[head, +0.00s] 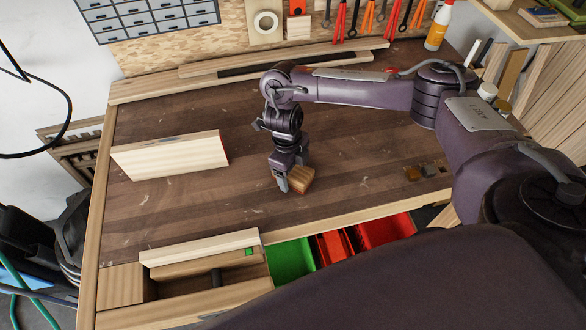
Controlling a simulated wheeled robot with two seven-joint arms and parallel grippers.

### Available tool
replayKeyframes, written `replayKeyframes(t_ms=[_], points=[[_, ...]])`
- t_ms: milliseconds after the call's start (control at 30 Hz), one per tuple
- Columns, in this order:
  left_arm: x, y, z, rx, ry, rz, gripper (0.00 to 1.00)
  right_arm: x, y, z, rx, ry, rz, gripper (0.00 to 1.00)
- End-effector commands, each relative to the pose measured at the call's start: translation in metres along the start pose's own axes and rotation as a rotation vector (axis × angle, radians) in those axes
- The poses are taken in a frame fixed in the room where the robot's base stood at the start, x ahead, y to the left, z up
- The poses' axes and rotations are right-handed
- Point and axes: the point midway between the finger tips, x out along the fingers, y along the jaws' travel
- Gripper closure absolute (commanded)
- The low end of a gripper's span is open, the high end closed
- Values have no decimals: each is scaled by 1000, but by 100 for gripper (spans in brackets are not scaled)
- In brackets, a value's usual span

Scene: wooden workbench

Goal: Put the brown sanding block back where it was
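The brown sanding block (301,179) is a small wooden-brown piece near the middle front of the workbench (200,205). My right gripper (291,176) reaches down over it from above, with its fingers against the block, and appears shut on it. Part of the block is hidden by the near finger. I cannot tell whether the block touches the bench top or is slightly above it. My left gripper is not in view.
A pale board (170,156) stands at the left. Several small blocks (428,171) sit at the right. Green (291,262) and red bins (385,231) lie below the front edge, beside a vise (205,262). The bench's middle left is clear.

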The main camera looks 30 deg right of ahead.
Motion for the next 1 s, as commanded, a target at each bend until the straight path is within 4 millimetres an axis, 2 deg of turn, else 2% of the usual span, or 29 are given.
replayKeyframes(t_ms=[233,367,800,1000], points=[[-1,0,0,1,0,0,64,-2,0,0,0,0,0,24],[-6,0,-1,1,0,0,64,-12,0,1,-2,-3,-2,24],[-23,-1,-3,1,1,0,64,-97,-1,0,-2,-4,-4,24],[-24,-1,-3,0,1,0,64,-118,0,0,-1,-2,-1,24]])
